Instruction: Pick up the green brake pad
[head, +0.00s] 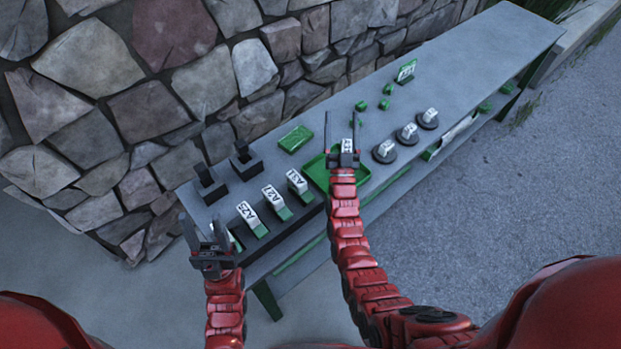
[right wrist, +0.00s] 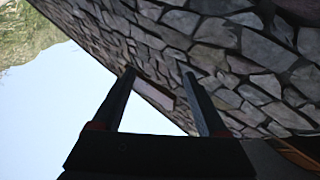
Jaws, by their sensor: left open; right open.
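A flat green rectangular piece (head: 296,138) lies on the grey bench left of the green tray in the head view. Several small green pieces, one of them here (head: 361,105), lie further along the bench. I cannot tell for certain which is the brake pad. My right gripper (head: 341,122) is open and appears over the green tray, right of the flat piece. In the right wrist view its fingers (right wrist: 158,75) are apart with nothing between them. My left gripper (head: 203,222) is open and empty at the bench's near left end.
The grey bench (head: 480,50) runs along a stone wall (head: 110,110). On it are the green tray (head: 314,172), white labelled blocks (head: 271,195), black holders (head: 246,164), round dark discs (head: 407,135) and an upright green label stand (head: 406,71). The far end is clear.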

